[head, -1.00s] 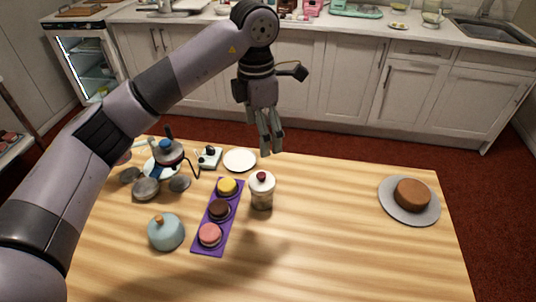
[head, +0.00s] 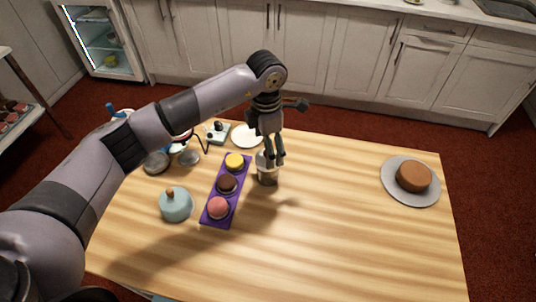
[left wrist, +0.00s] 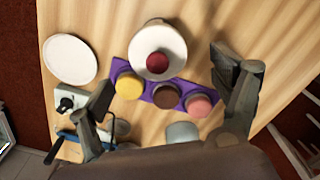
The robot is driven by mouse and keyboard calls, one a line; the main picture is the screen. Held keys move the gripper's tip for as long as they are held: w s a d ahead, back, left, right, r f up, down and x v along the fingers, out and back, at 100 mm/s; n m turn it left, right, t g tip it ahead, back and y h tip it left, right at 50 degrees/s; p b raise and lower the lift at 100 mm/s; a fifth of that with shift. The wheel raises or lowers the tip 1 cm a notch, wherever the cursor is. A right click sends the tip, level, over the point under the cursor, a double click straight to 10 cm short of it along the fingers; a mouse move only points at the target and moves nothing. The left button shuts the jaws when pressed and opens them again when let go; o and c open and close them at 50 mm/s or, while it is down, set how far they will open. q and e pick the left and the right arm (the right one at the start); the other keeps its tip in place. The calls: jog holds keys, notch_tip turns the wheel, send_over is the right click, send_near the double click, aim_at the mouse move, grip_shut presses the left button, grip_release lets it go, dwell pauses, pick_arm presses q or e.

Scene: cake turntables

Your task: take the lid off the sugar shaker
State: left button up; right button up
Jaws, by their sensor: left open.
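The sugar shaker (head: 267,176) stands upright on the wooden table, right of the purple tray. In the left wrist view its white lid (left wrist: 157,42) with a dark red knob (left wrist: 157,63) is seen from above. My left gripper (head: 274,164) points down at the shaker, and its fingers hide most of the lid in the head view. In the left wrist view the left gripper (left wrist: 168,88) is open, with the fingers wide apart and the lid beyond them, not between the tips. I cannot tell the exact height gap. My right gripper is not in view.
A purple tray (head: 239,192) with yellow, brown and pink cakes lies just left of the shaker. A blue domed pot (head: 176,205), a white plate (head: 247,136) and a small scale (head: 217,132) are near. A brown cake on a grey turntable (head: 427,193) stands right. The table's front is clear.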

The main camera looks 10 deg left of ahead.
pick_arm(q)
notch_tip(320, 180, down, 4)
jog(key=shift+w+f+p, duration=0.1)
jog(key=shift+p, duration=0.5)
jog(key=shift+c, duration=0.4)
jog(key=c, duration=0.8)
